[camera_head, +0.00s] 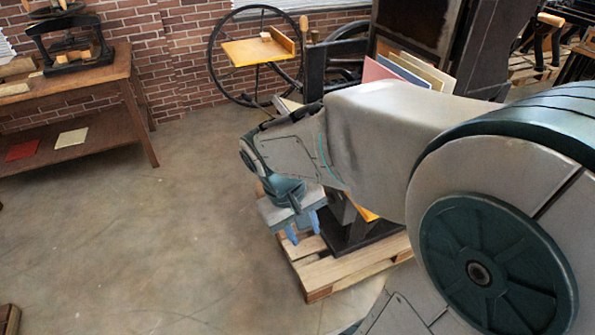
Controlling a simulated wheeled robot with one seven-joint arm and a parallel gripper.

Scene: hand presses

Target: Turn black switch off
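My gripper (304,232) points down above the near-left edge of a wooden pallet. Its two blue fingers stand apart with a gap between them, and nothing shows in the gap. I cannot make out a black switch in this view. A dark press (409,38) with a tall frame stands behind my arm. My arm covers much of its lower part, so a switch there could be hidden.
The wooden pallet (318,276) carries a dark base (362,237). A large spoked wheel (213,50) with a yellow board (258,51) stands by the brick wall. A wooden table (75,88) holds a small black press (70,42). The floor between is clear.

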